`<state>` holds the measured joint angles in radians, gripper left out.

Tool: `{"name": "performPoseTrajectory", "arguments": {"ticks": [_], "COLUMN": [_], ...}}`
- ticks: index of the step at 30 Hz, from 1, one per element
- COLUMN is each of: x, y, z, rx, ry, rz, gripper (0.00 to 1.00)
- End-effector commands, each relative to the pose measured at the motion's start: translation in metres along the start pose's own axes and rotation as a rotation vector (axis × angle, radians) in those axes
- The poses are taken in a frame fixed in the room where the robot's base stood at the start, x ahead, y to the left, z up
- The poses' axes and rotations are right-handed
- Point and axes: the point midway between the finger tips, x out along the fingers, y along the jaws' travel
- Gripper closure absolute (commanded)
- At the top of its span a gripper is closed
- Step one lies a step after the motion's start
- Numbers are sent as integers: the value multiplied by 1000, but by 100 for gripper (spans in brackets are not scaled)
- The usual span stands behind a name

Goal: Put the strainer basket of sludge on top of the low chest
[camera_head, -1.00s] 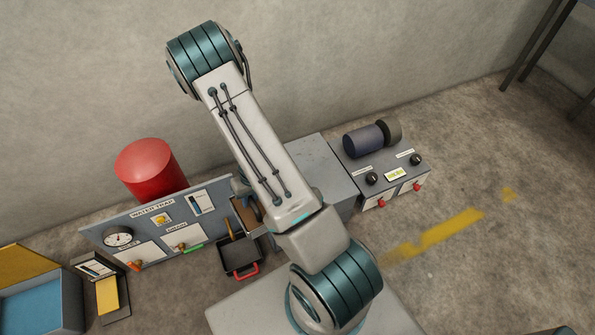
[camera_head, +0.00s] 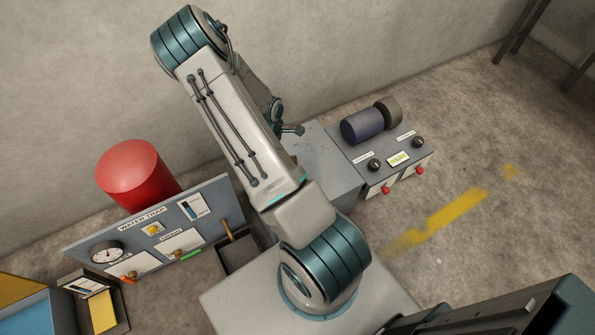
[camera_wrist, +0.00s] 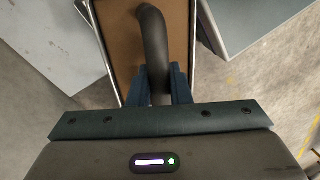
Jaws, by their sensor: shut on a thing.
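In the wrist view my gripper (camera_wrist: 160,88) is shut on the dark curved handle of the strainer basket (camera_wrist: 123,45). The basket is a rectangular box with a thin metal rim and flat brown sludge inside. The grey low chest (camera_head: 331,174) stands beyond my arm in the head view, and part of its top is behind the arm. A grey flat surface at the upper right of the wrist view, apart from the basket, looks like the chest (camera_wrist: 250,18). In the head view my arm hides the gripper and basket.
A control box (camera_head: 383,158) with a dark motor on top adjoins the chest's right side. At left stand the water trap panel (camera_head: 150,235), a red cylinder (camera_head: 137,175) and a dark tray (camera_head: 240,254).

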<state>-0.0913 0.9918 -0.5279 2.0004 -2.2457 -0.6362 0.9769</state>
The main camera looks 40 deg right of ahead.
Motion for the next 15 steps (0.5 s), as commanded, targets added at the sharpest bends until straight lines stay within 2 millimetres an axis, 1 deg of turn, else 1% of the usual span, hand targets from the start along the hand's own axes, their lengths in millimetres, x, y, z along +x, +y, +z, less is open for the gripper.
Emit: {"name": "performPoseTrajectory", "arguments": {"ticks": [1, 3, 15], "x": [6, 8, 21], "y": [4, 8, 20], "z": [12, 26, 103], "rx": [-79, -197, -806], "ry": [-18, -42, -163], "rz": [1, 0, 1], "gripper": [100, 100, 100]}}
